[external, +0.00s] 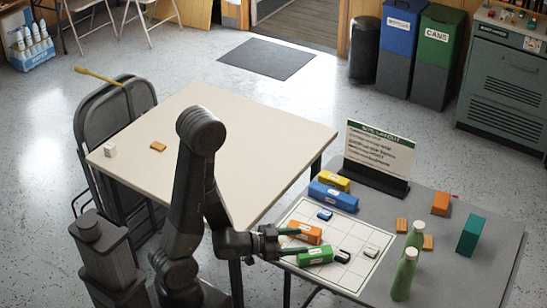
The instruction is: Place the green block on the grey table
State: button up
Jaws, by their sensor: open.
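The green block (316,256), with a white label, lies on the white grid sheet (345,277) on the grey table (455,281). My gripper (296,241) reaches in from the left over the sheet's left edge, its jaws open and nothing seen between them. Its lower fingertip is close to the green block's left end; I cannot tell whether they touch. Its upper fingertip is close to an orange labelled block (306,231), partly hidden behind it. A teal block (470,235) stands upright at the table's right side.
Yellow (333,181) and blue (334,198) blocks lie behind the sheet, near a layout sign (379,150). Two green bottles (404,275) stand right of the sheet. Small black and white pieces lie on it. A cream table (250,120) stands to the left, mostly clear.

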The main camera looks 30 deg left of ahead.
aim_at(308, 254)
jog(key=f+b, duration=0.1)
jog(key=b, duration=0.1)
jog(key=shift+f+b, duration=0.15)
jog(key=shift+b, duration=0.15)
jog(key=shift+t+h, duration=0.4)
jog(key=shift+h, duration=0.2)
jog(key=f+b, duration=0.1)
jog(key=b, duration=0.2)
jog(key=s+f+b, duration=0.1)
jog(key=f+b, duration=0.1)
jog(key=b, duration=0.2)
jog(key=a+f+b, duration=0.1)
jog(key=b, duration=0.3)
jog(key=shift+s+f, duration=0.15)
jog(key=shift+f, duration=0.05)
jog(key=b, duration=0.2)
jog(key=a+f+b, duration=0.1)
jog(key=b, duration=0.1)
jog(key=shift+s+f+t, duration=0.2)
jog(key=shift+s+t, duration=0.1)
jog(key=shift+s, duration=0.1)
jog(key=b+x, duration=0.2)
jog(key=x, duration=0.5)
jog(key=shift+w+d+b, duration=0.15)
jog(key=shift+b, duration=0.2)
jog(key=shift+r, duration=0.1)
jog(key=shift+c, duration=0.2)
jog(key=c, duration=1.2)
